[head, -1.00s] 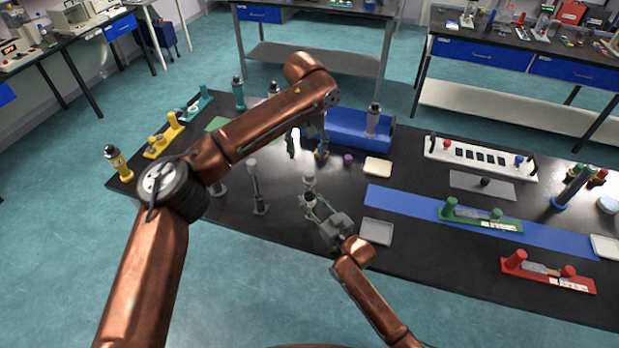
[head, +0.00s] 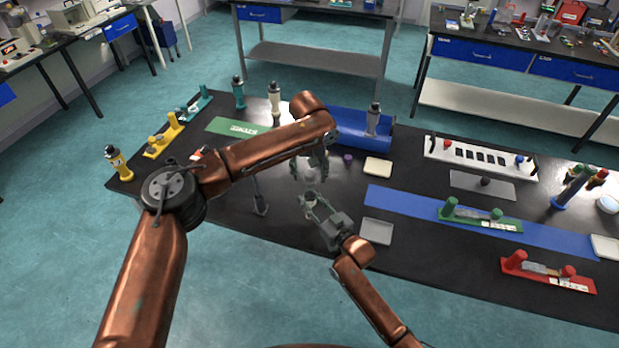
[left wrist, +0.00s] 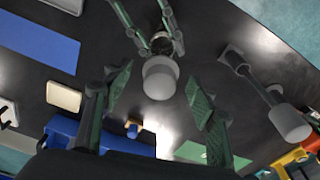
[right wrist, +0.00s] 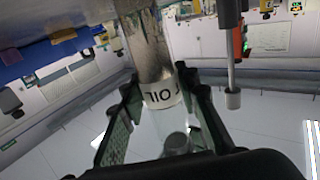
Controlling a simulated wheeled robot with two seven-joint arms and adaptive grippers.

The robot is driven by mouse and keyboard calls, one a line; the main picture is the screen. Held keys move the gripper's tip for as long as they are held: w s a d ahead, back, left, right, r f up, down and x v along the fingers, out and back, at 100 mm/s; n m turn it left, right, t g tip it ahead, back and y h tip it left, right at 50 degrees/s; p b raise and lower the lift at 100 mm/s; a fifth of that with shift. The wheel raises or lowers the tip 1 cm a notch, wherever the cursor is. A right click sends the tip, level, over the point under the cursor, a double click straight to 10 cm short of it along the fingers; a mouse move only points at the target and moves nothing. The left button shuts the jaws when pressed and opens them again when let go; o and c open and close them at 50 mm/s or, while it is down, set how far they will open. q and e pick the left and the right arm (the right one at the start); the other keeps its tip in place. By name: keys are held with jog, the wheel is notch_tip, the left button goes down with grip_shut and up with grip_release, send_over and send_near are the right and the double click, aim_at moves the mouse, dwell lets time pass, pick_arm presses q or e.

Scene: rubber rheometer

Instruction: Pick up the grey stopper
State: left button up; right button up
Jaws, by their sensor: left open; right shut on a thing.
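The grey stopper (head: 309,175) is a pale grey cylinder on top of an upright bottle. It also shows in the left wrist view (left wrist: 160,77) and the right wrist view (right wrist: 177,142). My right gripper (head: 308,200) is shut on the bottle (right wrist: 162,95), which is labelled "OIL"; in the head view the gripper mostly hides it. My left gripper (head: 314,160) is open above the stopper. In the left wrist view its fingers stand on either side of the stopper, with gaps showing. I cannot tell whether the stopper is level with the fingertips.
A stand with a grey-topped rod (left wrist: 288,122) is close by, left of the bottle in the head view. The blue rack (head: 345,128), a purple cap (head: 348,158), a cream tray (head: 377,166) and a grey tray (head: 376,231) are nearby. The front left tabletop is clear.

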aim_at(309, 172)
pick_arm(q)
jog(key=shift+c, duration=0.3)
jog(key=c, duration=1)
jog(key=shift+r, duration=0.1)
jog(key=shift+r, duration=7.45)
pick_arm(e)
jog(key=o, duration=1.3)
